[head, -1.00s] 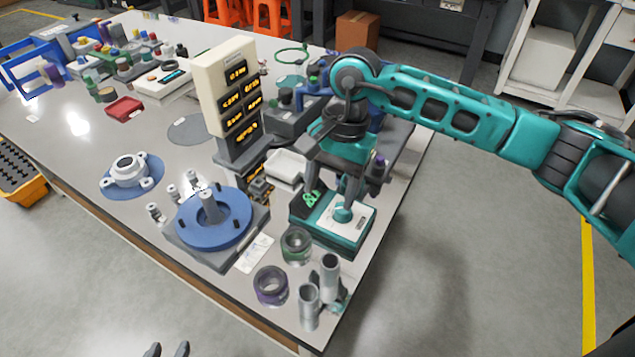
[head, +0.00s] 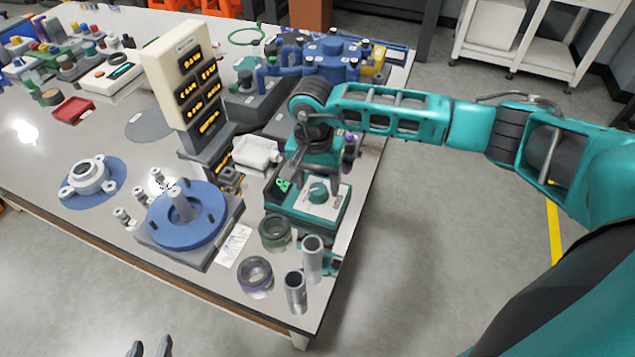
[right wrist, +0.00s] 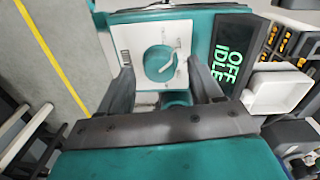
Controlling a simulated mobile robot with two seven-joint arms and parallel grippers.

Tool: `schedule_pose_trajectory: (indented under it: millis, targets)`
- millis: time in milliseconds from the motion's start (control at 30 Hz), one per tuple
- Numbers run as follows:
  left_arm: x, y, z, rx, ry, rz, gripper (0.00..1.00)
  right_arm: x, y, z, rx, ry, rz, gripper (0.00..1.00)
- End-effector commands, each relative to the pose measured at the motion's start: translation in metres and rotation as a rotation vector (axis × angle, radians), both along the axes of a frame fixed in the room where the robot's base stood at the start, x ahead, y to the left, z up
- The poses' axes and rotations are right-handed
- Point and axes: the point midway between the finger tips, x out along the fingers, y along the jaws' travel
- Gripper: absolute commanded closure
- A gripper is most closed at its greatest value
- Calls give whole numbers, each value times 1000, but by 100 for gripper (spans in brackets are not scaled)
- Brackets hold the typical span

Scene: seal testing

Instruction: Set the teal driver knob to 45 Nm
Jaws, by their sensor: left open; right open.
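The teal driver box (head: 330,222) stands near the table's right edge, with a white panel and a round teal knob (head: 318,192). In the right wrist view the knob (right wrist: 160,63) has a white pointer line, and the dark display (right wrist: 231,54) reads "OFF IDLE" in green. My right gripper (head: 322,182) is over the box. Its two dark fingers (right wrist: 163,88) are spread and apart from the knob, which shows just beyond and between them. My left gripper (head: 149,348) is at the bottom edge of the head view, its fingertips apart and empty.
A white display tower (head: 180,70) with amber readouts stands left of the box. A white tray (head: 257,151), a blue round fixture (head: 185,215), two rings (head: 275,232) and metal cylinders (head: 312,258) are close by. Open floor lies right of the table.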

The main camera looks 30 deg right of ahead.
Motion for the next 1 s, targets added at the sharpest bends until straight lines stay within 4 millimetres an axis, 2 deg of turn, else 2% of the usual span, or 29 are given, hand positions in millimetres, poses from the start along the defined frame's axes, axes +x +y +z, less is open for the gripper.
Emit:
schedule_pose_trajectory:
  millis: [133,433,1000]
  targets:
    - [0,0,0,-1,0,1,57,-1,0,-10,1,1,0,35]
    - [1,0,1,-1,-3,1,57,0,0,-11,0,0,0,36]
    - [5,0,3,0,-10,2,57,0,0,-11,0,0,0,91]
